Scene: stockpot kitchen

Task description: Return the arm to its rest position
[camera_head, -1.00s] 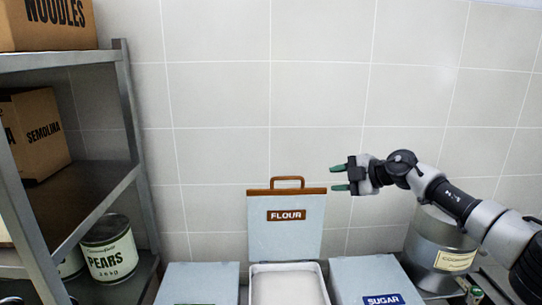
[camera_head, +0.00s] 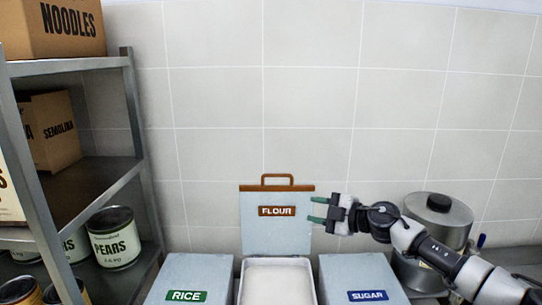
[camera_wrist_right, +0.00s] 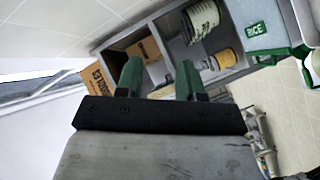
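My right arm comes in from the right in the head view. Its gripper (camera_head: 318,210) has green fingertips that stand apart with nothing between them. It is in front of the right edge of the raised FLOUR lid (camera_head: 276,230), above the SUGAR bin. The right wrist view shows the same two green fingers (camera_wrist_right: 158,75) apart and empty, with the shelf beyond them. My left gripper is not seen in the head view.
The open flour bin (camera_head: 279,262) stands between the closed RICE bin (camera_head: 192,275) and SUGAR bin (camera_head: 360,272). A steel stockpot (camera_head: 440,215) is behind my right arm. A metal shelf (camera_head: 85,190) with boxes and cans stands at left.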

